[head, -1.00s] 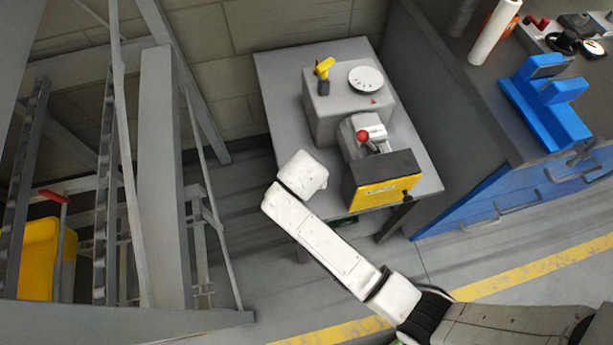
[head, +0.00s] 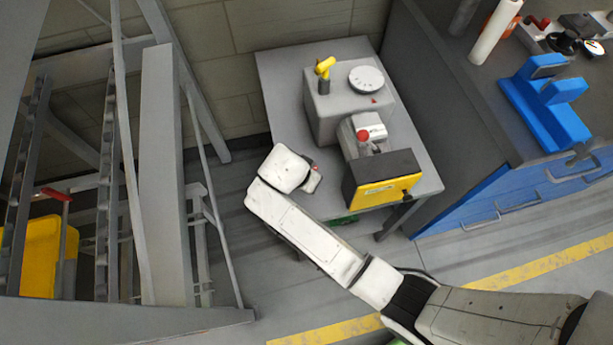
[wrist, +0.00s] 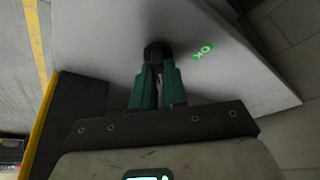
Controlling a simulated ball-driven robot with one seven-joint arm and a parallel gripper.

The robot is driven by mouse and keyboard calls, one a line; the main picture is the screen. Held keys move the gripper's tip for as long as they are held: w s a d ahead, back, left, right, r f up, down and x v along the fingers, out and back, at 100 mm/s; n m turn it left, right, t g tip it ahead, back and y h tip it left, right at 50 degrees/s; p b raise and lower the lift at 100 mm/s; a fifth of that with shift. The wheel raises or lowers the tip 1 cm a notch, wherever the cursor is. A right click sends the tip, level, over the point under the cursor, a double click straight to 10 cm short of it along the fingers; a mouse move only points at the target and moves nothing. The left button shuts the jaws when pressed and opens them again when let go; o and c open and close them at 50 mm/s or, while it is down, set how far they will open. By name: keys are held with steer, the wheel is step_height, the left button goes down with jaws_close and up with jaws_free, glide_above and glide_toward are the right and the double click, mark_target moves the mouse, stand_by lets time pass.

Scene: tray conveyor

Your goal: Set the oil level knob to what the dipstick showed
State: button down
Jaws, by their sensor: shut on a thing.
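My gripper (wrist: 157,68) has green fingers and is shut on a small dark round knob (wrist: 158,50) against a pale grey surface in the wrist view. A green "OK" mark (wrist: 203,50) glows to the right of the fingertips. In the head view my white wrist is at the left side of the table, and the fingers are hidden. A grey housing (head: 326,122) on the table carries a yellow-handled dipstick (head: 325,66) in a dark holder and a round white dial (head: 366,79). I cannot read the dial or tell whether the held knob sets the oil level.
The housing stands on a grey table (head: 285,75), with a red ball lever (head: 362,135) and a yellow-and-black box (head: 385,190) in front. A workbench with a blue fixture (head: 545,100) is on the right. Grey steel framing (head: 160,180) stands left.

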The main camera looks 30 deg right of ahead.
steer(key=c, duration=1.2)
jaws_free()
steer(key=shift+o, duration=0.2)
steer(key=v, duration=1)
steer(key=shift+r, duration=0.4)
steer(key=shift+s+a, duration=0.1)
